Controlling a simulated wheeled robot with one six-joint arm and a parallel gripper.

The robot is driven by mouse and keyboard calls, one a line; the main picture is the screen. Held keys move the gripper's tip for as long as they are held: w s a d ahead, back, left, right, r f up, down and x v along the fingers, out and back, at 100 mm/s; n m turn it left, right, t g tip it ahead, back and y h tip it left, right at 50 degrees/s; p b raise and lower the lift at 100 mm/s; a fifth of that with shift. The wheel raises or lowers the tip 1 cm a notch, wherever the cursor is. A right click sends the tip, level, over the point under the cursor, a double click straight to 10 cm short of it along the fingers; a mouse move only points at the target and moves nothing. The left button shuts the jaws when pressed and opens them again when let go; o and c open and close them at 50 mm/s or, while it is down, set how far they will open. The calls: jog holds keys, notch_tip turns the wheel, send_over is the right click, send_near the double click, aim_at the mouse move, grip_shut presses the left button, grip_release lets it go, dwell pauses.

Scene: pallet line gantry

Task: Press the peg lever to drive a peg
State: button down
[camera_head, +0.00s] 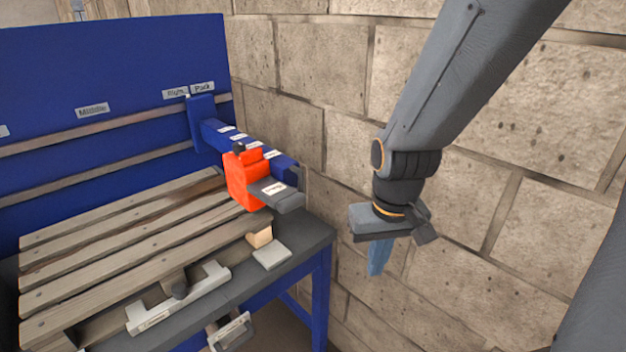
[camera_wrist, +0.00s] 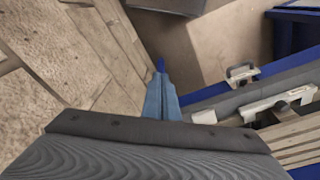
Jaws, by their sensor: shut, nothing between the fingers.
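My gripper (camera_head: 377,262) hangs at the right in front of the stone wall, its blue fingers shut, empty and pointing down. It is clear of the bench, to the right of it. In the wrist view the fingers (camera_wrist: 161,98) sit in the middle over open floor. I cannot tell for sure which part is the peg lever. A pale handle (camera_head: 232,332) is below that edge.
A wooden pallet (camera_head: 120,247) lies on the dark bench (camera_head: 318,233). A red carriage (camera_head: 240,182) with a labelled grey part (camera_head: 270,190) is on a blue beam (camera_head: 222,133) above the pallet's right end. The stone wall (camera_head: 470,120) is close behind my arm.

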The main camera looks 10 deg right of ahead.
jog(key=w+a+r+n, duration=0.2)
jog(key=w+a+r, duration=0.2)
jog(key=r, duration=0.4)
jog(key=w+a+r+n+y, duration=0.1)
jog(key=w+a+r+n, duration=0.1)
jog(key=w+a+r, duration=0.2)
jog(key=w+a+r+n+t, duration=0.1)
jog(key=w+a+r, duration=0.4)
jog(key=r, duration=0.6)
jog(key=shift+a+r+n+y, duration=0.2)
jog(key=shift+r+n+y, duration=0.15)
jog(key=shift+n, duration=0.55)
jog(key=p, duration=0.4)
send_over(289, 198)
jog(key=f, duration=1.2)
jog(key=shift+s+d, duration=0.35)
jog(key=shift+s, duration=0.05)
jog(key=shift+f, duration=0.85)
jog(key=shift+f, duration=0.1)
